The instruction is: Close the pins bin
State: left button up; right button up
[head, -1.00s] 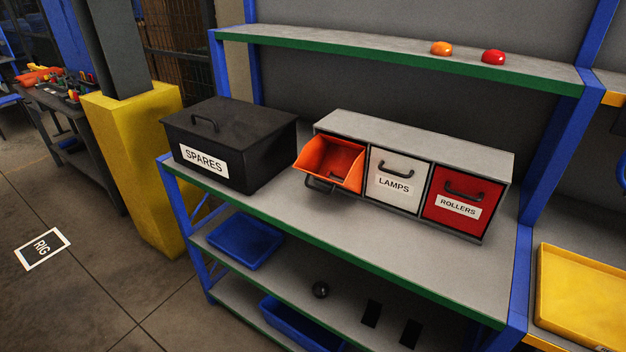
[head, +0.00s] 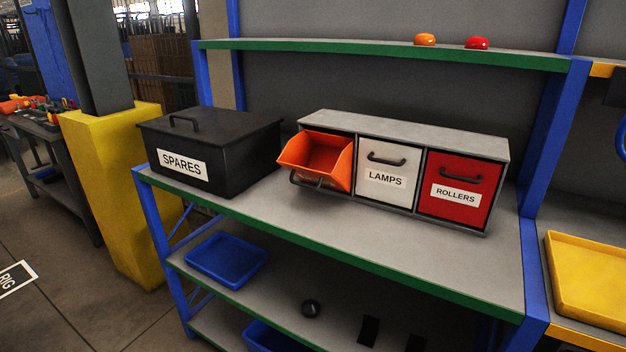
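An orange tilting bin (head: 309,155) at the left end of a grey three-bin cabinet (head: 420,133) is tipped open, its front leaning out. Its black handle (head: 318,182) is low on the front, and no label on it is readable from here. Beside it, the white LAMPS bin (head: 388,185) and the red ROLLERS bin (head: 459,178) are closed. Neither of my grippers shows in the head view.
A black SPARES box (head: 215,150) stands left of the cabinet on the same shelf (head: 400,248). A blue tray (head: 227,258) and a dark round object (head: 311,308) are below. A yellow post guard (head: 115,190) stands left. The shelf front is clear.

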aim_at(326, 159)
jog(key=k, duration=0.65)
jog(key=u, duration=0.2)
jog(key=i, duration=0.55)
jog(key=z, duration=0.65)
jog(key=i, duration=0.5)
jog(key=z, duration=0.6)
